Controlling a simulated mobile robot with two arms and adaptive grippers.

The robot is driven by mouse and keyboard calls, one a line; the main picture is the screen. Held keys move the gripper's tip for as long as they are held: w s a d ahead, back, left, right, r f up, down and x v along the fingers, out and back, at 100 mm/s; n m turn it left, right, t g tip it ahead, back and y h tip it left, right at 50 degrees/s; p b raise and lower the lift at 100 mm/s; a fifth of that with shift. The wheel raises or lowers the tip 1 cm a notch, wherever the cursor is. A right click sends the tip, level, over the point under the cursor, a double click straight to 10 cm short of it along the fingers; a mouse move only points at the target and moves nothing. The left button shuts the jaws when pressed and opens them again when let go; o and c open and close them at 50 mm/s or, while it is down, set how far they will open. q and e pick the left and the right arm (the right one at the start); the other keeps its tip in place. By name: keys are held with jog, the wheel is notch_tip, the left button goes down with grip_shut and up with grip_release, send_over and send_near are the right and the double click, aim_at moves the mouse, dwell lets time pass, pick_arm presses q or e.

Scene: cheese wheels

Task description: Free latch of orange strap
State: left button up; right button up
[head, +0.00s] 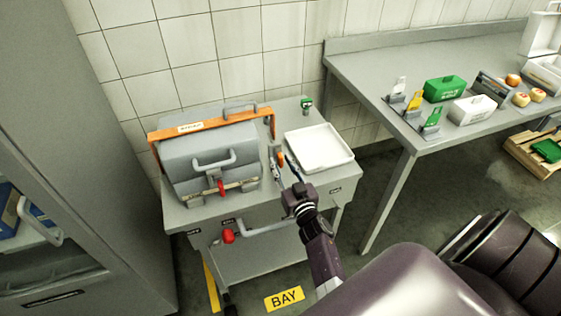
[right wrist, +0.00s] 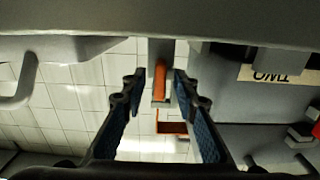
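The orange strap (head: 235,119) runs over the top of a grey lidded box (head: 205,150) on a grey cart. A small orange-tipped latch piece (head: 280,158) sits at the box's right side. My right gripper (head: 280,154) is open there, its fingers on either side of that piece. In the right wrist view, the orange latch piece (right wrist: 160,80) shows between the two spread fingers (right wrist: 158,82), with a gap on both sides. More orange strap (right wrist: 172,127) shows behind it. My left gripper is not in view.
A white tray (head: 322,146) lies close to the right of my gripper. A red-gripped clasp (head: 221,187) is on the box front, and a red-knobbed lever (head: 229,236) is on the cart front. A grey cabinet (head: 110,150) stands left, a long table (head: 375,85) right.

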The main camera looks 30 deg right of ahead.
jog(key=shift+s, duration=0.15)
jog(key=c, duration=0.4)
grip_shut()
jog(key=n+b, duration=0.2)
jog(key=n, duration=0.3)
jog(key=shift+f, duration=0.15)
jog(key=n+b, duration=0.1)
jog(key=n, duration=0.2)
jog(key=shift+n, duration=0.3)
jog(key=n+b, duration=0.2)
jog(key=n, duration=0.2)
jog(key=shift+n, duration=0.3)
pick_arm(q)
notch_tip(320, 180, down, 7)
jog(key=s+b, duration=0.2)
pick_arm(e)
jog(key=shift+n, duration=2.3)
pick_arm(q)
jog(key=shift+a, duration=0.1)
